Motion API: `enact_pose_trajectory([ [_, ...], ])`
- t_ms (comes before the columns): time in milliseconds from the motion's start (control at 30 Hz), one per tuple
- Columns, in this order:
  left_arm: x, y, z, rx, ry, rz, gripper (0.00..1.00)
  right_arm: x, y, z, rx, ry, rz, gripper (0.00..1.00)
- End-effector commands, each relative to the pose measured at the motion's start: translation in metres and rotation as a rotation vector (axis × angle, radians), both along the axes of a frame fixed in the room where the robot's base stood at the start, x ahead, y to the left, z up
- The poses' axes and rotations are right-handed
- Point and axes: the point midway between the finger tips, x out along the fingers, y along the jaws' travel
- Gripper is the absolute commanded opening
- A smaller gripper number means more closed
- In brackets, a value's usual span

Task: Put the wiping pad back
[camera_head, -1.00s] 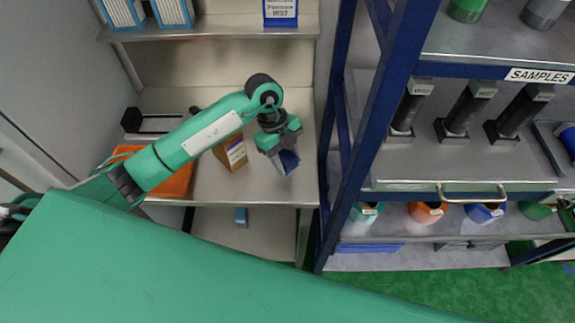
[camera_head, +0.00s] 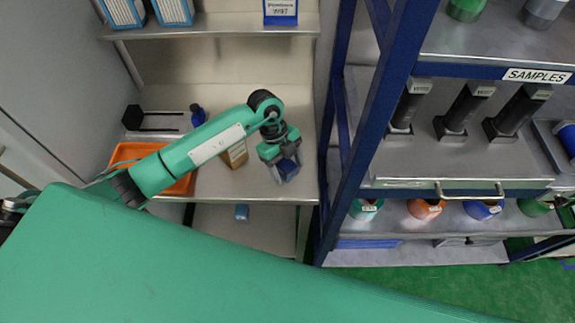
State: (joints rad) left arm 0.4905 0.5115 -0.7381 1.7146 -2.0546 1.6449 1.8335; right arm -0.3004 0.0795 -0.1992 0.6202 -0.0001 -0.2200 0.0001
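My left gripper (camera_head: 284,170) points down over the right front part of the steel bench shelf. A small dark blue block (camera_head: 288,167), which looks like the wiping pad, shows between its fingers. The gripper looks shut on it. I cannot tell whether the pad touches the shelf. A small light blue block (camera_head: 241,212) lies on the lower shelf. My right gripper is not in view.
A brown box (camera_head: 236,155) stands left of the gripper. An orange tray (camera_head: 125,153), a blue bottle (camera_head: 198,115) and a black holder (camera_head: 135,118) are farther left. A blue rack post (camera_head: 378,125) rises on the right. The shelf behind the gripper is clear.

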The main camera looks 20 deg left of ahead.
Motion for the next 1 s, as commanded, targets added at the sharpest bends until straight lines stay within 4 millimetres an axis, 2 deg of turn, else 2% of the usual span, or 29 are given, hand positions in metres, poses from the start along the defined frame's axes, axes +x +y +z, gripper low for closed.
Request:
enact_pose_trajectory([
  [233,0.0,0.0,0.005,-0.001,-0.001,-0.001,0.65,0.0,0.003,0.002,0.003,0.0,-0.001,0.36],
  [333,0.004,0.004,0.012,-0.001,-0.005,0.001,0.65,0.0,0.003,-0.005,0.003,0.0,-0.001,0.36],
  [700,0.018,0.03,0.082,0.0,-0.006,0.001,0.65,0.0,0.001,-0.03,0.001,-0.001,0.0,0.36],
  [833,0.021,0.036,0.101,0.0,-0.003,0.001,0.65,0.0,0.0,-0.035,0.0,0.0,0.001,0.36],
  [1000,0.023,0.04,0.113,-0.001,-0.002,0.001,0.65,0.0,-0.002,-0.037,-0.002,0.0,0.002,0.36],
])
